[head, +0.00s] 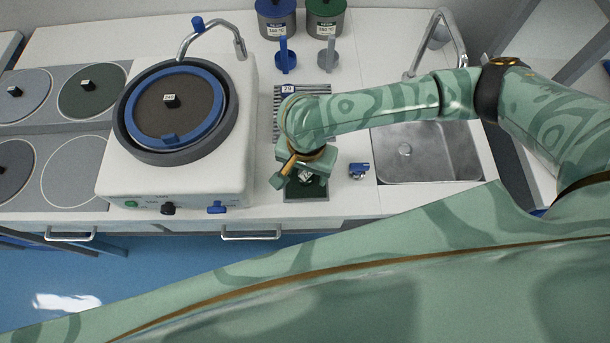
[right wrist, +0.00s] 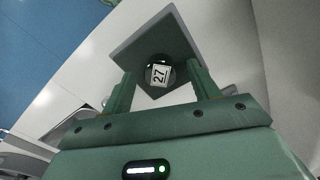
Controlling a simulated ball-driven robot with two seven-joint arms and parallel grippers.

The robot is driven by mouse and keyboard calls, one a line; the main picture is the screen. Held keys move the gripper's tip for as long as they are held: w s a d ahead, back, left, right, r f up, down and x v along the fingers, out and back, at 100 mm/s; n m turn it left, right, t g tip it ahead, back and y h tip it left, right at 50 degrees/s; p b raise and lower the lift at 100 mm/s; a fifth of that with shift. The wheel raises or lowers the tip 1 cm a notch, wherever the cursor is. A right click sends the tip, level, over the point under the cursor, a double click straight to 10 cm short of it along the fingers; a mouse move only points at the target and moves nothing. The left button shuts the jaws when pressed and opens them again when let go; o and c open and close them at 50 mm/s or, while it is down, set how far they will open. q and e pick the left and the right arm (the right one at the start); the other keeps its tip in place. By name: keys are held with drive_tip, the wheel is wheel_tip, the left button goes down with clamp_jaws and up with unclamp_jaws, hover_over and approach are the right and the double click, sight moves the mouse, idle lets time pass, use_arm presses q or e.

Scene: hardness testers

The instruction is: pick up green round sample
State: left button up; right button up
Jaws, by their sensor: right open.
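A small, dark round sample (right wrist: 160,73) with a white "27" label on top sits on a square tray (right wrist: 168,30) in the right wrist view. Its colour looks dark green, but is hard to tell. In the head view the white-labelled sample (head: 306,175) shows only partly under my right gripper (head: 302,172), on the dark green tray (head: 306,194) at the counter's front. My right gripper is open, with one finger on each side of the sample in the right wrist view (right wrist: 161,86). A gap shows on both sides. My left gripper is not in view.
A white polishing machine (head: 190,190) with a round blue-rimmed plate stands left of the tray. A small blue object (head: 358,170) and a steel sink (head: 430,155) are to the right. Labelled discs (head: 90,95) lie far left. Two pots (head: 277,18) stand at the back.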

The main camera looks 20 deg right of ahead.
drive_tip(key=shift+f, duration=0.45)
drive_tip(key=shift+r, duration=0.2)
drive_tip(key=shift+c, duration=0.2)
clamp_jaws()
drive_tip(key=shift+r, duration=0.1)
drive_tip(key=shift+r+p, duration=0.25)
drive_tip(key=shift+p, duration=0.15)
wheel_tip(320, 180, up, 3)
drive_tip(key=shift+f+p, duration=0.15)
drive_tip(key=shift+p, duration=0.85)
drive_tip(key=s+d+r+p, duration=0.7)
drive_tip(key=s+r+p, duration=0.1)
drive_tip(key=s, duration=0.4)
drive_tip(key=shift+d+r, duration=0.2)
drive_tip(key=shift+r, duration=0.6)
